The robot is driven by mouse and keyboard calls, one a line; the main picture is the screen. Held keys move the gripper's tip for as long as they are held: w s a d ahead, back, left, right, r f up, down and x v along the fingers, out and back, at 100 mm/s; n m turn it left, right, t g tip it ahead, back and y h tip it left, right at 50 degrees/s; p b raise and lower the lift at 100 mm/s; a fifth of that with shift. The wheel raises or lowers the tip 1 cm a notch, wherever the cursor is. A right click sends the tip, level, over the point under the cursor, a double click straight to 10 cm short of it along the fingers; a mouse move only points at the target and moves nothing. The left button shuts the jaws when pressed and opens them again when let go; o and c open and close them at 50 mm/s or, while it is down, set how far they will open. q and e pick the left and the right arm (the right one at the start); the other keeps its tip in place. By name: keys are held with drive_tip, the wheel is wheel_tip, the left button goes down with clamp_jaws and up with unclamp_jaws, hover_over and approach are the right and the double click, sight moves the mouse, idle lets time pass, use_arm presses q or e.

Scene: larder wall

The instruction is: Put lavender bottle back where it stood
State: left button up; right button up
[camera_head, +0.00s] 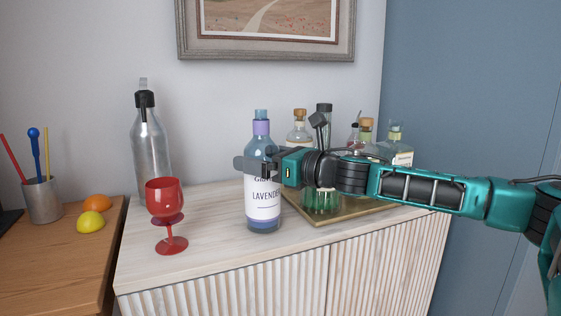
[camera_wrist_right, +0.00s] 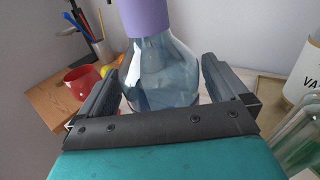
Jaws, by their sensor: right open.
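The lavender bottle (camera_head: 263,205), blue glass with a lilac neck band and a white label, stands upright on the pale cabinet top, left of the tray. My right gripper (camera_head: 259,165) reaches in from the right at the bottle's shoulder. In the right wrist view the blue bottle (camera_wrist_right: 160,75) stands between the two spread fingers of my right gripper (camera_wrist_right: 162,92), with a gap showing on the right. The gripper is open around it. My left gripper is not in view.
A red goblet (camera_head: 167,212) stands left of the bottle, and a clear bottle (camera_head: 151,150) with a black stopper behind it. A tray (camera_head: 340,214) with several bottles lies to the right, partly hidden by my arm. A wooden table (camera_head: 60,255) with fruit is at left.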

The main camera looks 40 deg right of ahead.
use_arm(q)
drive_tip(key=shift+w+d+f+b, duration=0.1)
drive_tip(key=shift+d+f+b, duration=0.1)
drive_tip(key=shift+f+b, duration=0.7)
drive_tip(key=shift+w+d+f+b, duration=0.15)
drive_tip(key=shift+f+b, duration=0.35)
drive_tip(key=shift+b, duration=0.8)
use_arm(e)
drive_tip(key=v, duration=1.2)
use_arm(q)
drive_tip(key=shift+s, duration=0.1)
use_arm(e)
drive_tip(key=shift+r, duration=0.1)
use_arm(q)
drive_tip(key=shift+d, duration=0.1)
